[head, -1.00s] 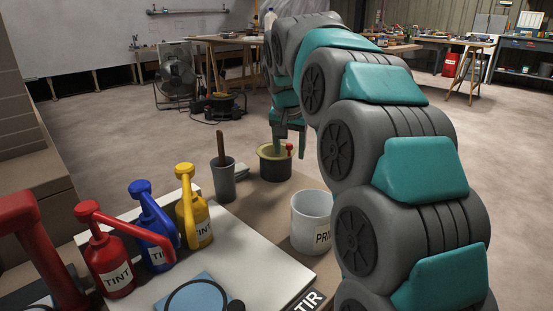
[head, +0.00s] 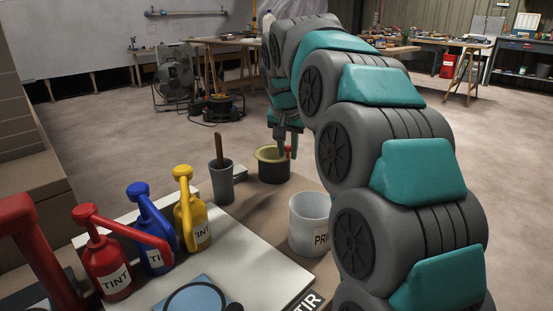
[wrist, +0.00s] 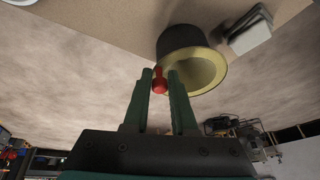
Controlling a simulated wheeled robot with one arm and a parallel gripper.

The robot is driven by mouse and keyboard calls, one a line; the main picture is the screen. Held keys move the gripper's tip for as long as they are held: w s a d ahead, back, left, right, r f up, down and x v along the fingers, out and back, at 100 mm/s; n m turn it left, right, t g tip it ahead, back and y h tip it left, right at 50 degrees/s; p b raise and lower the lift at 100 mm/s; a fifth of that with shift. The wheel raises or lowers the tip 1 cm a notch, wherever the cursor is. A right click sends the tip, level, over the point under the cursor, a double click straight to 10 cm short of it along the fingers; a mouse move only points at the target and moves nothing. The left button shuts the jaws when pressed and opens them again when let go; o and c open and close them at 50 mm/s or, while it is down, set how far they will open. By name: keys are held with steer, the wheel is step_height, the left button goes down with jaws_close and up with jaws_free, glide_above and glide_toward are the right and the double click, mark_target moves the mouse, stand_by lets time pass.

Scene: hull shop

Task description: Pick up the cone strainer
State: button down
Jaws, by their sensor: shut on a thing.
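The cone strainer (head: 268,153) shows as a pale yellow cone mouth set in a dark round pot (head: 273,171) at the far end of the table. A red grip stands at its right rim. In the wrist view the strainer's yellow inside (wrist: 207,72) faces me, with the dark pot (wrist: 178,42) around it. My gripper (wrist: 160,78) is shut on the red grip, which sits between its two green fingertips. My gripper (head: 287,153) reaches down at the pot's right rim in the head view. I cannot tell whether the strainer is clear of the pot.
A white PRIMER-type tub (head: 308,225) stands nearer, and a grey cup with a stick (head: 221,185) stands left of the pot. Red (head: 107,270), blue (head: 153,245) and yellow (head: 193,225) tint bottles stand at left. A pale block (wrist: 250,33) lies beside the pot.

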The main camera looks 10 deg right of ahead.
step_height(320, 180, up, 10)
steer(key=shift+f+p, duration=0.15)
steer(key=shift+p, duration=0.45)
step_height(320, 180, up, 6)
steer(key=p, duration=0.5)
stand_by(0.7)
